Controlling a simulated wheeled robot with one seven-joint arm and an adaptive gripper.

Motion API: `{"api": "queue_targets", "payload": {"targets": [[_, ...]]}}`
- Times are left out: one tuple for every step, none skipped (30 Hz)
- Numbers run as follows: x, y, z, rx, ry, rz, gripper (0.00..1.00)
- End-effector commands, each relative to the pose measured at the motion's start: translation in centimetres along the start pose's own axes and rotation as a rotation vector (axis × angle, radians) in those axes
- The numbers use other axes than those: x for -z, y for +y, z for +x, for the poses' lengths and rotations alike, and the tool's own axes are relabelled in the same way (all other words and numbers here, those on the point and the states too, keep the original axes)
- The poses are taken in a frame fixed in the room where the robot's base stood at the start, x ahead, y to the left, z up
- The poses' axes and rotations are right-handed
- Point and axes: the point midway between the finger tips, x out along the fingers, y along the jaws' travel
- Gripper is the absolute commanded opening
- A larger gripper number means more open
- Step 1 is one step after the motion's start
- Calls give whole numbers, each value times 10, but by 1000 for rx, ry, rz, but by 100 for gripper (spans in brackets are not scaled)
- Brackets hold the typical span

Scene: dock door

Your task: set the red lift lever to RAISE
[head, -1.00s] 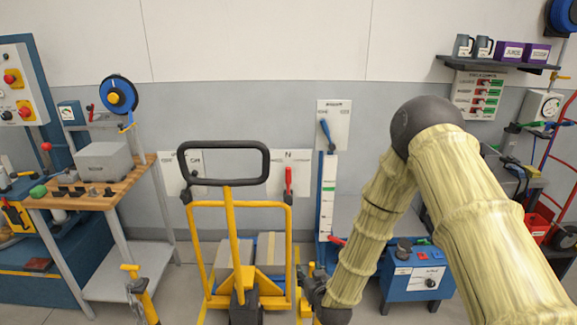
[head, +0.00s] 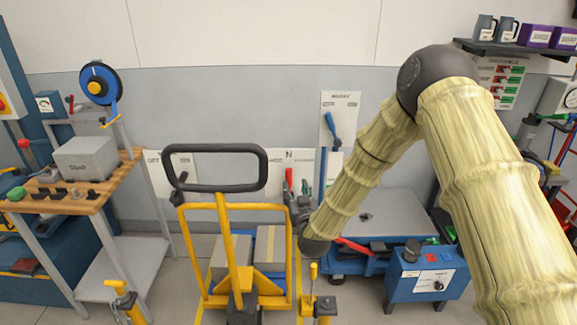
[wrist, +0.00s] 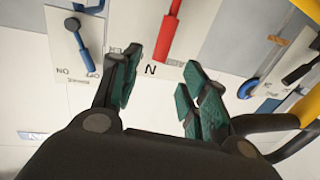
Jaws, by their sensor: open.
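The red lever (head: 289,178) stands upright on a white wall plate (head: 272,160) marked N, behind the yellow cart. In the wrist view the red lever (wrist: 168,35) appears at top centre, its grip end pointing down at the letter N, in an upside-down picture. My gripper (head: 292,197) is at the lower part of the lever in the head view, partly hidden by my arm. In the wrist view my gripper (wrist: 160,90) is open, its fingers spread either side of the N, with the lever beyond the fingertips. Nothing is between the fingers. I cannot read a RAISE label.
A yellow cart (head: 187,240) with a black handle loop stands in front of the plate. A blue-handled lever (head: 331,128) is on another plate to the right; it also shows in the wrist view (wrist: 84,48). A wooden-topped bench (head: 75,204) is at left, a blue control box (head: 425,280) at right.

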Motion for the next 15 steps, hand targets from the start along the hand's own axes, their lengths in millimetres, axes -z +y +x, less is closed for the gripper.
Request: {"api": "queue_targets", "payload": {"targets": [[0,-1,2,1,0,0,44],[1,-1,3,2,0,0,44],[1,-3,6,3,0,0,44],[1,-3,9,3,0,0,44],[2,-4,12,4,0,0,44],[2,-5,17,5,0,0,44],[2,-5,22,6,1,0,44],[2,-6,26,6,0,1,44],[2,-6,33,7,1,0,44],[3,-6,38,7,1,1,44],[3,-6,43,6,1,1,44],[2,-6,49,6,0,1,44],[2,-6,54,6,1,1,44],[2,-5,59,6,1,1,44],[2,-5,65,5,0,1,44]]}}
